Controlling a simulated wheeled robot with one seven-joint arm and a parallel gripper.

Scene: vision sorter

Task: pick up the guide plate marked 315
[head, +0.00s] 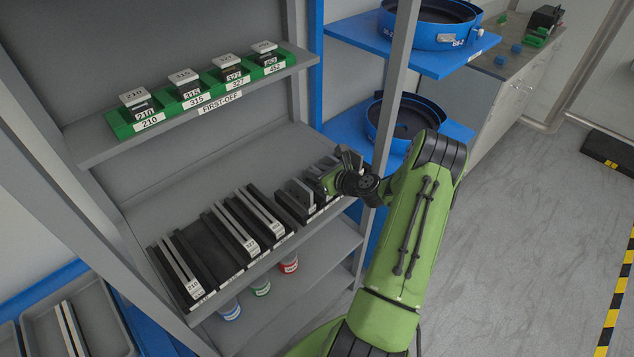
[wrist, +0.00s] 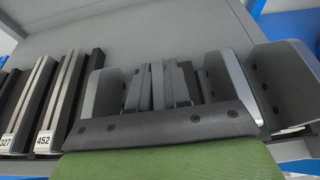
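I can read 315 only on the green holder (head: 195,99) of the upper shelf; I see no guide plate with a legible 315. On the lower shelf, a pale plate pair marked 210 (head: 179,266) stands at the left. Pale plates marked 327 (wrist: 32,95) and 452 (wrist: 62,95) stand further right, and a dark empty-looking slot (head: 204,255) lies between them and 210. My gripper (head: 331,178) is at the right end of this shelf, right of 452. In the wrist view, grey upright pieces fill the middle; I cannot separate fingers from rack parts or tell the gripper's opening.
Dark bolted holders (head: 296,197) stand beside my gripper. A grey shelf post (head: 393,95) rises close to my arm. Coloured cans (head: 261,288) stand on the shelf below. Blue round bowls (head: 430,22) sit on blue shelves at the right.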

